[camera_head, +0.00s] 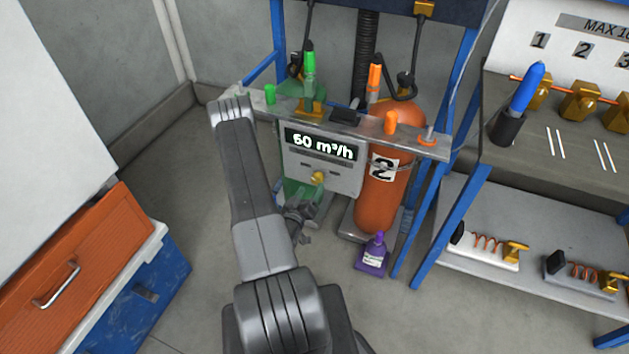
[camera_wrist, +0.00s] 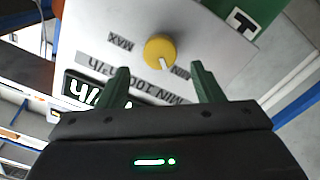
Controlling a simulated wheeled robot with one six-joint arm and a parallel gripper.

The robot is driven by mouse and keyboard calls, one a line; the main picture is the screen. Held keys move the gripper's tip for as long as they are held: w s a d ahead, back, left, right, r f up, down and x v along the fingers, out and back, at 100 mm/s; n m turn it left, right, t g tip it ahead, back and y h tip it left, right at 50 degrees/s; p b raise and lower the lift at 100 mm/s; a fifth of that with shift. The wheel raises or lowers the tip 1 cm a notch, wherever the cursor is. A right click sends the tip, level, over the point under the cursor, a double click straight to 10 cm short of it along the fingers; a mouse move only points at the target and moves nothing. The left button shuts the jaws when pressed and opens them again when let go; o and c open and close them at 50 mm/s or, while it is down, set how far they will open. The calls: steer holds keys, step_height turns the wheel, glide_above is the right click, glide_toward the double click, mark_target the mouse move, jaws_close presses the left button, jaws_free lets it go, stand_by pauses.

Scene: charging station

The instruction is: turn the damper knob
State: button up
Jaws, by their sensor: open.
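The damper knob (camera_wrist: 160,52) is round and yellow, with a white pointer mark toward the MIN label, in the wrist view. That view is upside down. It sits on a light grey panel (camera_wrist: 85,22) and also shows small in the head view (camera_head: 318,178). The panel's display (camera_head: 321,145) reads 60 m³/h. My gripper (camera_wrist: 160,68) is open, its two green fingers apart with nothing between them. The knob appears just beyond the fingertips, roughly centred between them; contact is not visible.
A metal shelf (camera_head: 430,143) with torches and plugs lies above the panel. An orange cylinder (camera_head: 379,208) stands to its right, with a purple bottle (camera_head: 374,255) on the floor. A blue-framed rack is at right, an orange-and-blue cabinet (camera_head: 75,250) at left.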

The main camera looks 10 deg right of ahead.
mark_target(315, 180)
steer(key=x, duration=0.5)
steer(key=shift+s, duration=0.1)
steer(key=c, duration=1)
